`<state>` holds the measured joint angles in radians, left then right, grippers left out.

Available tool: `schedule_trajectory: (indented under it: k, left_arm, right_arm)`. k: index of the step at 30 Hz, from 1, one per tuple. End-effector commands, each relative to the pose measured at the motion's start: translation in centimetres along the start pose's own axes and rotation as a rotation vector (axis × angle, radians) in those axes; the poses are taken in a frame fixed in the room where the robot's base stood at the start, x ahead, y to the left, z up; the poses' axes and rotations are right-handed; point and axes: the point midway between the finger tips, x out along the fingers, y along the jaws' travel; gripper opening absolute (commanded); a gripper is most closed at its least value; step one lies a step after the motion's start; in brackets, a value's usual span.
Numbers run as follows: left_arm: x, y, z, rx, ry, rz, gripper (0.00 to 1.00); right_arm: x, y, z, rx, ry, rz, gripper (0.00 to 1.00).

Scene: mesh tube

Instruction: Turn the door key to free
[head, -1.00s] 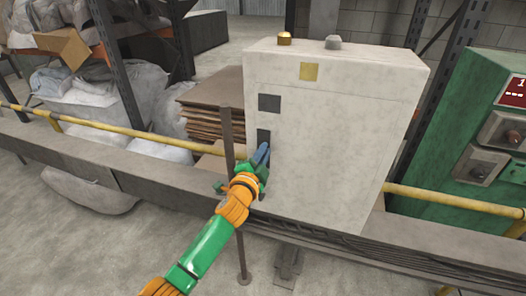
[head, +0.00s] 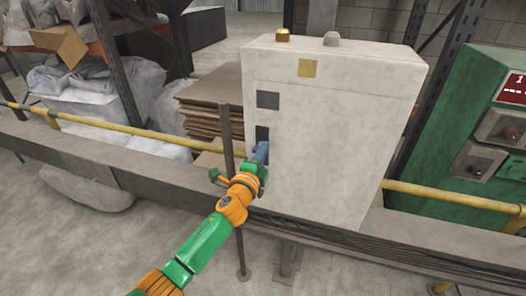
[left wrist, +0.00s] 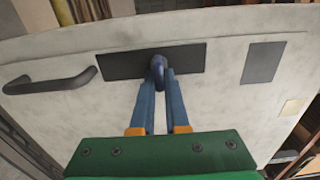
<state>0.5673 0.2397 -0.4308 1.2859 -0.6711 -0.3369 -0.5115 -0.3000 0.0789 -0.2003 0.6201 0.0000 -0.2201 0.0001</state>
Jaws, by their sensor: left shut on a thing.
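The pale grey cabinet (head: 330,130) stands upright in the middle of the head view. A black lock plate (left wrist: 120,63) is on its door, and the dark blue door key (left wrist: 158,68) sticks out of the plate. My left gripper (left wrist: 160,84) is shut on the key, with its blue fingers on either side of it. In the head view my left gripper (head: 259,153) is at the cabinet's left side, over the lower part of the black plate (head: 262,134). The key is mostly hidden there by the fingers. My right gripper is not in view.
A black door handle (left wrist: 50,82) is beside the plate. A thin post (head: 227,140) and a yellow rail (head: 150,133) are close to my left arm.

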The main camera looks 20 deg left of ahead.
Motion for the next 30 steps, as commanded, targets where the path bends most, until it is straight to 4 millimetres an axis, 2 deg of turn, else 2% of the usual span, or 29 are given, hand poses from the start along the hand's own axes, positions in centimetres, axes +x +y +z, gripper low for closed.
schedule_trajectory:
  k: [11,12,14,15,24,26,30]
  left_arm:
    - [0.0,0.0,0.1,0.005,-0.001,0.000,0.00]
    - [0.0,0.0,0.1,0.005,-0.001,0.000,0.23]
    - [0.0,0.0,0.1,0.005,-0.001,0.000,0.40]
    - [0.0,0.0,0.1,0.004,-0.001,0.000,0.42]
    - [-0.2,0.0,0.1,0.004,-0.001,0.001,0.42]
    - [-0.6,0.0,0.1,0.004,-0.002,0.000,0.42]
    - [-2.8,0.0,0.1,0.005,0.001,0.001,0.42]
  right_arm:
    - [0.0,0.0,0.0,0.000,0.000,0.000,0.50]
    - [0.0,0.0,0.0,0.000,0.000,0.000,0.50]
    - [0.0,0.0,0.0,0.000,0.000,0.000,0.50]
    - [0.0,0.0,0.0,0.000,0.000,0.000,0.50]
    - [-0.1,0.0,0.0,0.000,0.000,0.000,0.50]
    - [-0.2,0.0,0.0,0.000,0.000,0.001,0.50]
    - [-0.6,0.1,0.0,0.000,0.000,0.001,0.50]
